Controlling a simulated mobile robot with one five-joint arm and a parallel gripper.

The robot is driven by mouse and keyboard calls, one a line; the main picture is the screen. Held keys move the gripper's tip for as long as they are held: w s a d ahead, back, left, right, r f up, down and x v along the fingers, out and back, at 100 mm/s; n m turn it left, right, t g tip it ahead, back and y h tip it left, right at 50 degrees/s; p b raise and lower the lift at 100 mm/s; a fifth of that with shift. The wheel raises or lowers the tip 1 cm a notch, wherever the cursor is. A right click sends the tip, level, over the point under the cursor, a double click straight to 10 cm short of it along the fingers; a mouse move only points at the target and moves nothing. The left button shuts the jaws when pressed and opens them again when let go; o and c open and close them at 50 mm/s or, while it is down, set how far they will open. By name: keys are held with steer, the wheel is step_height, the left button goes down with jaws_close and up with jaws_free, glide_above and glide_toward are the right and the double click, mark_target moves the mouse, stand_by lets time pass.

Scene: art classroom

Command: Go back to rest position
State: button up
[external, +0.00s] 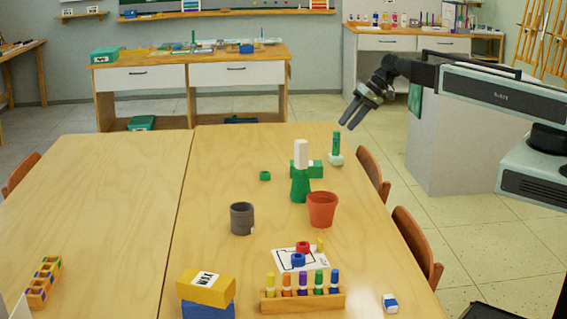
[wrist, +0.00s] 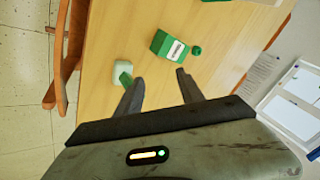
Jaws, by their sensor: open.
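My gripper (external: 357,110) is open and empty. In the external view it hangs in the air above the table's right edge, its fingers pointing down and to the left. In the wrist view, my gripper's two fingers (wrist: 160,82) are spread apart over the wooden table, with nothing between them. A green object with a pale round base (external: 336,150) stands on the table below my gripper; it also shows left of the fingers in the wrist view (wrist: 122,75).
Chairs (external: 417,246) stand along the right edge. The table's left half is mostly clear.

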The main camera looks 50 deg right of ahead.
steer(key=s+a+f+g+h, duration=0.1)
steer(key=s+f+g+h, duration=0.1)
steer(key=s, duration=0.6)
steer(key=s+f+n+g+h+b, duration=0.1)
steer(key=s+f+g+h, duration=0.2)
steer(key=s, duration=0.6)
steer(key=shift+a+f+n, duration=0.3)
steer(key=shift+a+f, duration=0.1)
steer(key=shift+f, duration=0.2)
